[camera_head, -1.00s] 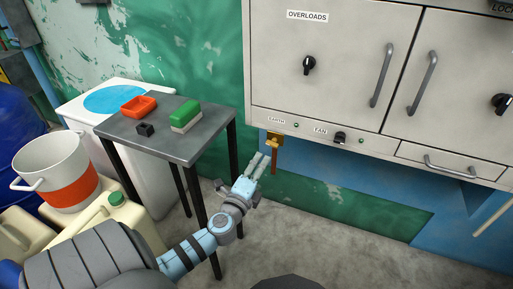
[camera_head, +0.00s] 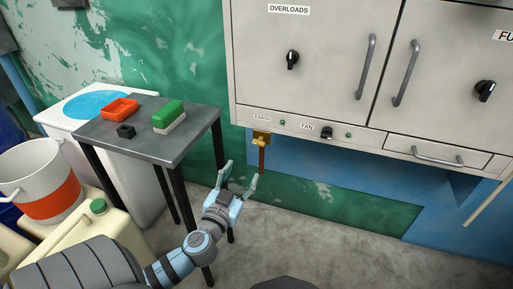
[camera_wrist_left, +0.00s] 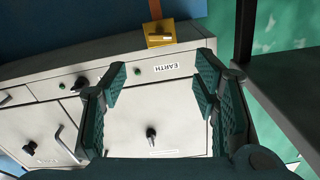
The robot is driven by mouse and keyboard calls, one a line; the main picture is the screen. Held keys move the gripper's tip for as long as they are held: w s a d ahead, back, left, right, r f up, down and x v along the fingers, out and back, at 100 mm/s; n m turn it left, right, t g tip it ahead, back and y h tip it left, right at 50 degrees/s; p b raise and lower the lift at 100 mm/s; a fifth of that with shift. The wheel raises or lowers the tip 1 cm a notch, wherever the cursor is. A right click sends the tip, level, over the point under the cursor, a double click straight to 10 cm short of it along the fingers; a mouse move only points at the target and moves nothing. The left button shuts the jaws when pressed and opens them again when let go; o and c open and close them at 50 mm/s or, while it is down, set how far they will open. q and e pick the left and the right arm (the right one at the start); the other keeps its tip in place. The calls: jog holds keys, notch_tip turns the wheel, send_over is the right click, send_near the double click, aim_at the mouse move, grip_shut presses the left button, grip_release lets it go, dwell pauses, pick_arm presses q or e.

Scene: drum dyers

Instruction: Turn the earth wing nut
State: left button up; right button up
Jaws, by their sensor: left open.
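The earth wing nut (camera_head: 261,141) is a small brass piece on a yellow block under the cabinet's lower edge, below the EARTH label (camera_head: 262,118). A brown strap (camera_head: 262,163) hangs down from it. My left gripper (camera_head: 241,176) is open and empty, below and a little left of the nut, apart from it. In the left wrist view the scene is upside down. There the brass nut (camera_wrist_left: 160,38) is beyond the spread fingers (camera_wrist_left: 161,83), near the top middle, with the EARTH label beside it. My right gripper is not in view.
The grey cabinet (camera_head: 310,88) has knobs, handles and a small drawer (camera_head: 437,152). A grey table (camera_head: 178,150) left of my gripper holds an orange tray (camera_head: 120,109), a green-topped block (camera_head: 168,113) and a small black block (camera_head: 126,131). Floor below the cabinet is clear.

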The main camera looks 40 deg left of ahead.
aim_at(258, 144)
pick_arm(q)
jog(key=x, duration=1.4)
jog(key=shift+w+a+b, duration=0.1)
jog(key=shift+w+b, duration=0.05)
jog(key=shift+b, duration=0.15)
jog(key=c, duration=1.2)
